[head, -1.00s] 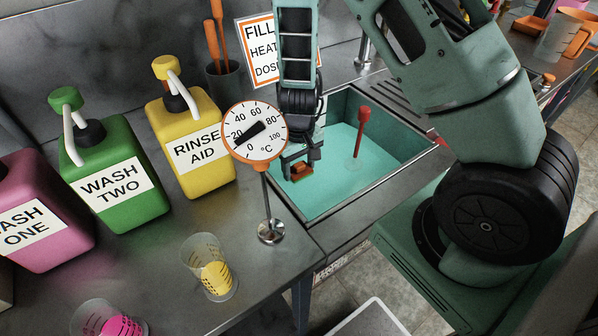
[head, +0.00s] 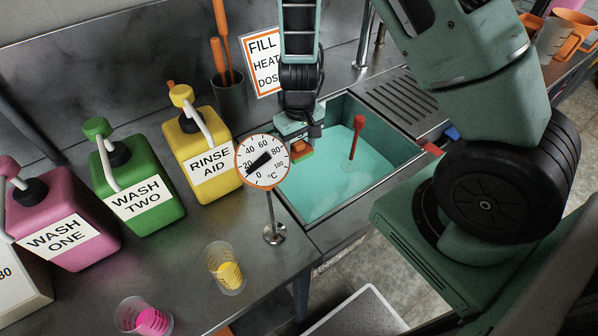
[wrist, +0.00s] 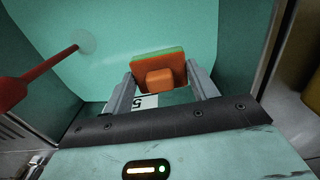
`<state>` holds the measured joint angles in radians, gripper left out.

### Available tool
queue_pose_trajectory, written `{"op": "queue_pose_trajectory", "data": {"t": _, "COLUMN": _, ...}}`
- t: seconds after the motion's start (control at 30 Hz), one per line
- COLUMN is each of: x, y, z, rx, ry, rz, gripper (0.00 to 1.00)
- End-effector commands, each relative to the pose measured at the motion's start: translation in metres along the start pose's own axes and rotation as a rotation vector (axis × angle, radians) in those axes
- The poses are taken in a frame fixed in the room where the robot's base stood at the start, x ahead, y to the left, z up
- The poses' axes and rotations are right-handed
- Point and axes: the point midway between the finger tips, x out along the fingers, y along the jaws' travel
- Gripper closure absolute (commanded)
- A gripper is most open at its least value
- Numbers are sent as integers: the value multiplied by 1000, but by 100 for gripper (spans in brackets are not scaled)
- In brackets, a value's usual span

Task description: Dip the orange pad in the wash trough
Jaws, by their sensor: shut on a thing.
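My gripper (head: 302,143) is shut on the orange pad (head: 298,149), which has an orange block as its grip and a green layer on its far side. In the wrist view the pad (wrist: 158,73) sits between the two fingers. The wash trough (head: 392,181) is a rectangular basin with turquoise liquid (head: 325,187) in it. The gripper and pad are over the left back part of the trough. I cannot tell whether the pad touches the liquid. The dial partly overlaps this area in the head view.
A red-handled rod (head: 356,139) stands in the trough. A temperature dial (head: 263,160) on a stand is at the trough's left front. Left are pump bottles, including yellow rinse aid (head: 200,150), and a measuring cup (head: 226,268). A ribbed drainboard (head: 402,105) lies behind right.

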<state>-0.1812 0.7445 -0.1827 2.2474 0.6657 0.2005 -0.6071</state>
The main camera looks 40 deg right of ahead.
Motion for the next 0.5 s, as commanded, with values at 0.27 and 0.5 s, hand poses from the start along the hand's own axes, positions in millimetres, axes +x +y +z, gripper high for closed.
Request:
{"op": "queue_pose_trajectory", "data": {"t": 0.27, "x": -32, "y": 0, "z": 0, "rx": 0, "ry": 0, "rz": 0, "gripper": 65}}
{"op": "queue_pose_trajectory", "data": {"t": 0.5, "x": -54, "y": 0, "z": 0, "rx": 1, "ry": 0, "rz": 0, "gripper": 65}}
